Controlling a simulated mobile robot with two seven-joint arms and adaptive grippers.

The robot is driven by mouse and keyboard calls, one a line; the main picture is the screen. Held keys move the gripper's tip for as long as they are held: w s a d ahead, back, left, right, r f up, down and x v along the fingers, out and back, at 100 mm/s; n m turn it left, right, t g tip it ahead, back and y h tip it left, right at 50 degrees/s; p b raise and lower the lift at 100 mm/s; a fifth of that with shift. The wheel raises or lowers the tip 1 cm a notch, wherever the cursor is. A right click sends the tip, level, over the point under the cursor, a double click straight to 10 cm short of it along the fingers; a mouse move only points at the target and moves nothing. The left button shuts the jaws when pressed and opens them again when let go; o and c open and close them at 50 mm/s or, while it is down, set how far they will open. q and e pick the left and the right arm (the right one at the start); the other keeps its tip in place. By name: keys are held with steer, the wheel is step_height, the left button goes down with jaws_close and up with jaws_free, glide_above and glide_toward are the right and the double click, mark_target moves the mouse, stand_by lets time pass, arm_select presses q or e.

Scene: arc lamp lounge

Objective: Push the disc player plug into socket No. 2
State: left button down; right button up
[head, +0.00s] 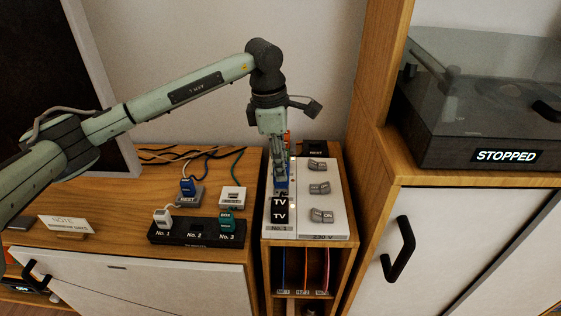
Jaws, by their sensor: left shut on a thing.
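My left gripper (280,180) points straight down over the left column of the white 230 V socket panel (310,232). It is shut on a small blue thing, probably a plug (282,186), mostly hidden by the fingers. I cannot tell whether it is seated in a socket or just above it. A black plug marked TV (280,211) sits in front of it, above the No. 1 label. The No. 2 label on this panel is hidden. The disc player (475,150), under a smoky lid, reads STOPPED. My right gripper is not in view.
A black strip (197,236) holds a white plug (162,219) at No. 1 and a teal plug (226,218) at No. 3; No. 2 looks empty. A blue plug (187,187) stands on a grey REST block. Rocker switches (320,187) line the panel's right side.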

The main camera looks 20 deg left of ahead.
arm_select(q)
steer(key=shift+f+b, duration=0.95)
steer(key=shift+f, duration=0.35)
steer(key=c, duration=1.1)
jaws_free()
steer(key=shift+o, duration=0.2)
steer(key=shift+r, duration=0.1)
step_height(320, 180, up, 12)
steer(key=a, duration=0.1)
steer(key=shift+s+a, duration=0.2)
